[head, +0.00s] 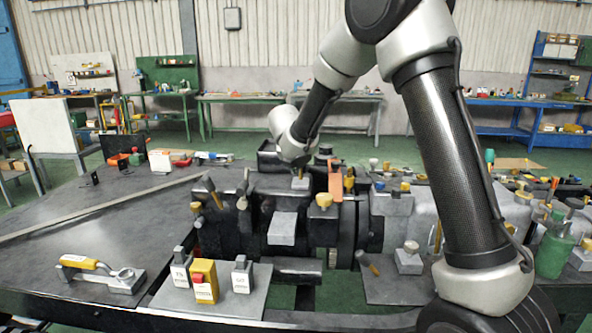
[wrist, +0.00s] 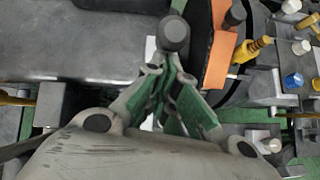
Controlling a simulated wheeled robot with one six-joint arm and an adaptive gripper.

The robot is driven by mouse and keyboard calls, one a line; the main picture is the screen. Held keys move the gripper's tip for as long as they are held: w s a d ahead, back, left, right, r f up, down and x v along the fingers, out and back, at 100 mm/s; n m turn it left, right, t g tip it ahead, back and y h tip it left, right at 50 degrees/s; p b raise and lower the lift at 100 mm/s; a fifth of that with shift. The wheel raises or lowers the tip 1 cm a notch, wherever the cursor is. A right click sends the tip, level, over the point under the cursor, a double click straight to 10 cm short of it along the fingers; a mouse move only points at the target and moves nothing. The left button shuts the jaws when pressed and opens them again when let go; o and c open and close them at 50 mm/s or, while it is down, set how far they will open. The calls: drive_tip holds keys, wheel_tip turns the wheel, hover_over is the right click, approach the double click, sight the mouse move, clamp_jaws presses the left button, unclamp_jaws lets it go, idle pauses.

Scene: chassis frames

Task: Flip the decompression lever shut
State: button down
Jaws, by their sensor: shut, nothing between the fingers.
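A dark engine-like machine (head: 330,225) with several levers and knobs sits on the bench. An orange lever-like piece (head: 335,182) stands upright on its top; it also shows in the wrist view (wrist: 222,55). A dark round-ended lever or knob (wrist: 174,33) lies just beyond my fingertips. I cannot tell for certain which of these is the decompression lever. My gripper (wrist: 168,78) has green finger pads, is shut and holds nothing. It is close to the dark knob, left of the orange piece; contact is unclear. In the head view its fingertips are hard to make out over the machine's top.
Several yellow- and dark-capped knobs crowd the machine's top, including a yellow one (head: 323,200). A yellow-handled tool (head: 100,272) lies at the front left. A plate (head: 240,300) bears small labelled blocks. A green container (head: 553,255) stands at right. The bench's left side is mostly clear.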

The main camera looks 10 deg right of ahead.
drive_tip(key=w+r, duration=0.1)
drive_tip(key=w+d+r, duration=0.1)
drive_tip(key=w, duration=0.1)
drive_tip(key=w+r, duration=0.1)
drive_tip(key=shift+w+d, duration=0.2)
drive_tip(key=shift+w+d+r, duration=0.1)
drive_tip(key=shift+w+d, duration=0.2)
drive_tip(key=shift+w, duration=0.55)
drive_tip(key=shift+w+d+r, duration=0.1)
drive_tip(key=shift+w+d, duration=0.15)
drive_tip(key=shift+w, duration=0.55)
wheel_tip(320, 180, up, 11)
drive_tip(key=s+a, duration=0.2)
drive_tip(key=shift+r, duration=0.2)
